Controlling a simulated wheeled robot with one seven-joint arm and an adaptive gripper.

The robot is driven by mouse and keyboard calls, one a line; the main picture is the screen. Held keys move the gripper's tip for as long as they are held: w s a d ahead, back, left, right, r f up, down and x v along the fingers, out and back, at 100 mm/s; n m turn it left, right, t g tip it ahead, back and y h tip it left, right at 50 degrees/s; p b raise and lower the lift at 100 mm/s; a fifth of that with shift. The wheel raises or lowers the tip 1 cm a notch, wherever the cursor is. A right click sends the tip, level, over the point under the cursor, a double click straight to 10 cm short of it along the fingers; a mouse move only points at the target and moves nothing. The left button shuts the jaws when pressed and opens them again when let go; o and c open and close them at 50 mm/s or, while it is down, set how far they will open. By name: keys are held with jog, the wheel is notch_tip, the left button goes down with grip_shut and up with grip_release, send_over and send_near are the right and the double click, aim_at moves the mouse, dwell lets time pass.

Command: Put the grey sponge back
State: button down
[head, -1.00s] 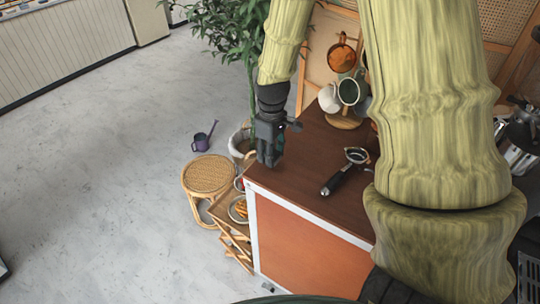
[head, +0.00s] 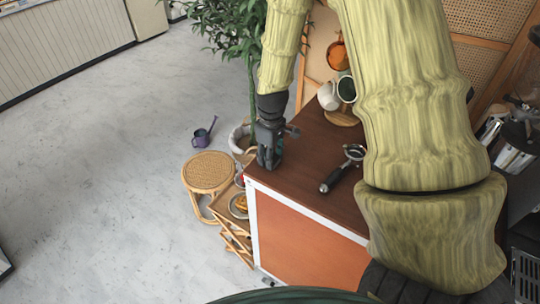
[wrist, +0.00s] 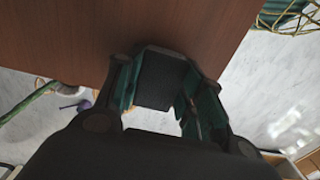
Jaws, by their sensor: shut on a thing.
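The grey sponge (wrist: 165,80) shows as a dark block in the wrist view, between the teal-padded fingers of my gripper (wrist: 160,92). My gripper is shut on it. I cannot tell whether the sponge touches the countertop.
A portafilter (head: 343,170) lies on the countertop right of my gripper. A mug tree with cups (head: 328,95) stands behind. Left of the cart are a wooden side rack (head: 232,236), a rattan stool (head: 208,172), a potted plant (head: 247,60) and a purple watering can (head: 202,137).

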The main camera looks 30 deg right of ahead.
jog(key=c, duration=0.9)
grip_release()
jog(key=shift+f, duration=0.15)
notch_tip(320, 180, up, 12)
jog(key=b, duration=0.2)
jog(key=shift+r+b, duration=0.2)
jog(key=shift+b, duration=0.1)
